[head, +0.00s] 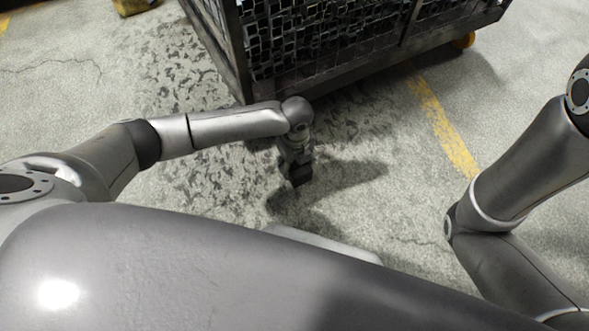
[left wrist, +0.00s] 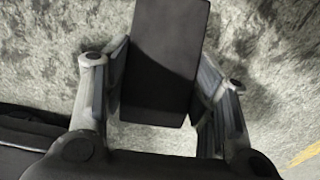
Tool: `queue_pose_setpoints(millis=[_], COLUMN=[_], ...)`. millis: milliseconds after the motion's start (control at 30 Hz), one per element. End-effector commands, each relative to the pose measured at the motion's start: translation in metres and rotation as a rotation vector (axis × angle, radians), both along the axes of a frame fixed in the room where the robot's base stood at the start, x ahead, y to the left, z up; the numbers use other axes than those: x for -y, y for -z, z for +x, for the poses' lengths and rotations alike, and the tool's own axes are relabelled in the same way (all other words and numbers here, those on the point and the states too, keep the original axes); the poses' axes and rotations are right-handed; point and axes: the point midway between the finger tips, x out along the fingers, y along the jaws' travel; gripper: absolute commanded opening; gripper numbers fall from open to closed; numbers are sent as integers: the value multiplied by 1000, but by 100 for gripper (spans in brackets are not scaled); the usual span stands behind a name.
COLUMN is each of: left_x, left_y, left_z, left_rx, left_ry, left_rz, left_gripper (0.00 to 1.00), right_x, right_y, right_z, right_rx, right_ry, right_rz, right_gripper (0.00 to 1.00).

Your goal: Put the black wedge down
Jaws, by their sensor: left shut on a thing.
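The black wedge (left wrist: 163,65) is a dark block between the two fingers of my left gripper (left wrist: 162,88) in the left wrist view. The fingers touch it on both sides. In the head view my left gripper (head: 299,172) points down over the concrete floor, with the black wedge (head: 301,177) small and dark at its tip. A shadow lies beside it on the floor. Whether the wedge touches the floor is unclear. My right arm shows at the right of the head view, but its gripper is out of frame.
A yellow line (head: 443,120) runs along the floor to the right. The stained concrete (head: 385,205) around my left gripper is clear.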

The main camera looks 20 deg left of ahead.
Motion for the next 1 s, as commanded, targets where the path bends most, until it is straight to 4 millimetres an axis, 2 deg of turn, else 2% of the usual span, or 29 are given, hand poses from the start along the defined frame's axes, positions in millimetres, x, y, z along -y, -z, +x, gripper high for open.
queue_pose_setpoints(millis=[233,500,933,967,1000], left_x=[-3,-5,-5,-6,-6], left_y=[10,42,45,46,46], left_z=[7,10,10,10,10], left_rx=[2,1,1,0,0], left_ry=[0,0,-1,-1,-1], left_rz=[-2,-1,-1,0,0], left_gripper=[8,8,8,56,61], right_x=[0,0,0,0,0], right_y=[11,36,35,35,35], right_z=[1,1,1,1,1], right_rx=[-1,-1,-1,-1,-1], right_ry=[0,0,1,1,1], right_rz=[0,0,-1,-1,-1], right_gripper=[0,0,0,0,0])
